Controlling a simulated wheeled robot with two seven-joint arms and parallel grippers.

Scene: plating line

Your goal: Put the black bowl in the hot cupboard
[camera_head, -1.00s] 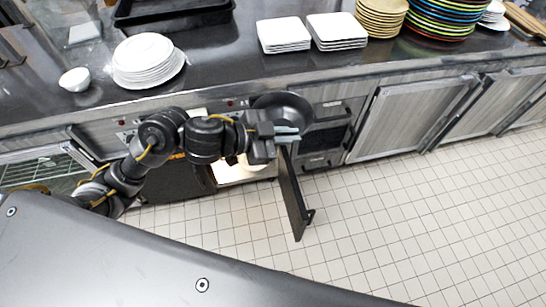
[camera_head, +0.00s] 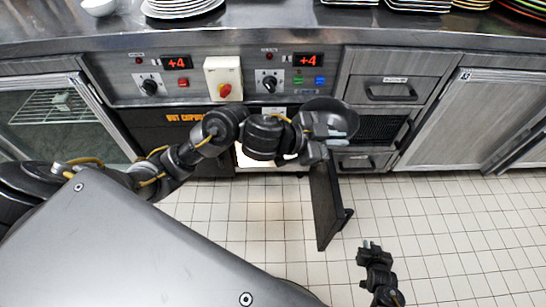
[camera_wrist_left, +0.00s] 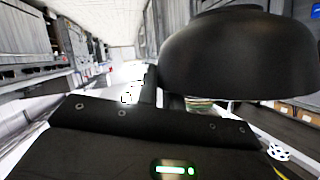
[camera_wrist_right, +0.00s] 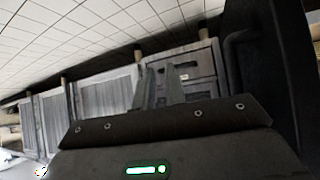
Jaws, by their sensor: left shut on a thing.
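The black bowl (camera_head: 330,112) is held in front of the counter, beside the lower drawers. It also shows large in the left wrist view (camera_wrist_left: 235,55). My left gripper (camera_head: 337,136) is shut on its rim. The hot cupboard (camera_head: 165,135) has an orange label on its dark front. Its lit opening (camera_head: 258,162) is partly hidden by my left arm. A black door panel (camera_head: 325,205) stands swung out over the floor, just below the bowl in the picture. My right gripper (camera_head: 371,245) is low over the floor, empty, its fingers slightly apart.
A control panel (camera_head: 215,78) with knobs and red displays runs above the cupboard. Drawers (camera_head: 390,90) and grey cupboard doors (camera_head: 470,110) lie to the right. White plates (camera_head: 180,7) stand on the counter. The tiled floor (camera_head: 460,215) at right is clear.

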